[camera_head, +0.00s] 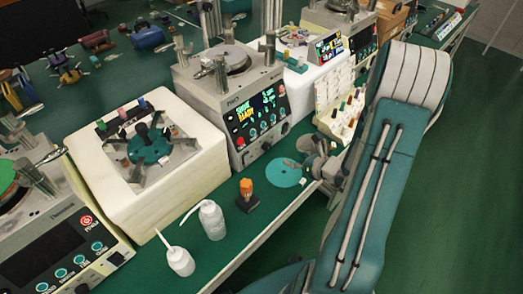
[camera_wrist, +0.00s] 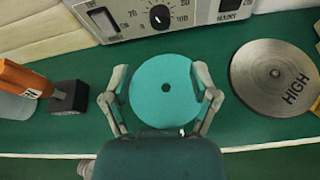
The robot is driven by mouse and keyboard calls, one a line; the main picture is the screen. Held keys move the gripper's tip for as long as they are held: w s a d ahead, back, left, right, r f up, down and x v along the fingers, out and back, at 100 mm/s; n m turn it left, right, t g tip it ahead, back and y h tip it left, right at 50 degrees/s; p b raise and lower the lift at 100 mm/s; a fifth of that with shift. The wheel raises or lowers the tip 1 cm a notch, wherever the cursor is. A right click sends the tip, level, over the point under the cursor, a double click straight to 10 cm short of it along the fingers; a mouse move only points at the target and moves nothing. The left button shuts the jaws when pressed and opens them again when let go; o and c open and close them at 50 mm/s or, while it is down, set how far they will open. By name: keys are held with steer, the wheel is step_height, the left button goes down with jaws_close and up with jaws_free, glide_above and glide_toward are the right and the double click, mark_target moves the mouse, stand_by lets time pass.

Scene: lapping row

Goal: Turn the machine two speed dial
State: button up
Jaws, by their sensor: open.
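In the wrist view a black round dial (camera_wrist: 160,17) with a white pointer sits on the light front panel of a machine (camera_wrist: 115,28), at the top of the picture. Numbers surround the dial. My gripper (camera_wrist: 161,78) is open and empty below the panel, its two fingers spread apart over the bench and clear of the dial. In the head view my gripper (camera_head: 316,165) is low over the bench, to the right of a machine with a lit screen (camera_head: 240,105). I cannot read which machine is number two.
A flat teal disc (camera_wrist: 165,92) lies on the green bench beneath my open fingers. A round metal plate marked HIGH (camera_wrist: 274,76) lies to the right. An orange-handled tool (camera_wrist: 28,80) and black block (camera_wrist: 69,96) are left. White bottles (camera_head: 212,220) stand near the front edge.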

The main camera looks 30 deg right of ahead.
mark_target(269, 149)
steer(key=x, duration=1)
steer(key=shift+w+f, duration=0.15)
steer(key=shift+w, duration=0.15)
jaws_close()
